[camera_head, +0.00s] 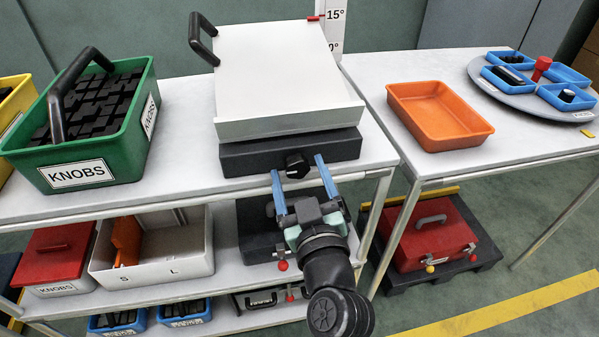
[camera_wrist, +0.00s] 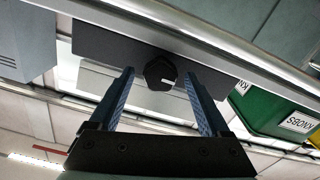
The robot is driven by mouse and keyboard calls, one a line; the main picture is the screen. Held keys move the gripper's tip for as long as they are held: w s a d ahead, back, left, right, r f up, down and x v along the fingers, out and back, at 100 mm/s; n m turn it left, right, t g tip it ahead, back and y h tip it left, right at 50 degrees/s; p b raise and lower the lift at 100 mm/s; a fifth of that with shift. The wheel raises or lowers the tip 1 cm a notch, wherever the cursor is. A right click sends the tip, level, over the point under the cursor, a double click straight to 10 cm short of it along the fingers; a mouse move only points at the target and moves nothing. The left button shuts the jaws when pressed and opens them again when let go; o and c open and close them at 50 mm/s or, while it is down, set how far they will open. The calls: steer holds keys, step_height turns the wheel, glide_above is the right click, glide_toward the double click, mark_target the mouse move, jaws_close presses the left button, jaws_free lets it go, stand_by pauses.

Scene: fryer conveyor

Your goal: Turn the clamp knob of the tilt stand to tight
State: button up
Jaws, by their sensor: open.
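The tilt stand has a dark base (camera_head: 240,157) with a white tilting plate (camera_head: 275,70) on top, on the left table. A black clamp knob (camera_head: 297,165) with a small white mark sits on the front face of the base. It also shows in the wrist view (camera_wrist: 160,72), where the white mark lies to the right of its middle. My gripper (camera_head: 300,166) is open, its two blue fingers pointing toward the knob. In the wrist view the gripper (camera_wrist: 159,75) has the knob between the lines of its fingertips. I cannot tell whether either finger touches it.
A green KNOBS crate (camera_head: 155,115) stands left of the stand. An orange tray (camera_head: 470,140) and a round turntable (camera_head: 515,103) with blue trays are on the right table. An angle scale (camera_head: 333,22) rises behind the stand. The table's front edge runs just below the knob.

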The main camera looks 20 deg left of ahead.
jaws_close()
stand_by(0.4)
steer(key=shift+m, duration=0.3)
steer(key=m, duration=0.3)
steer(key=shift+p, duration=0.3)
steer(key=m+p, duration=0.1)
steer(key=m, duration=0.4)
steer(key=m+p, duration=0.2)
steer(key=m, duration=0.2)
steer(key=shift+m+p, duration=0.65)
steer(key=shift+m, duration=1.45)
steer(key=shift+f, duration=0.1)
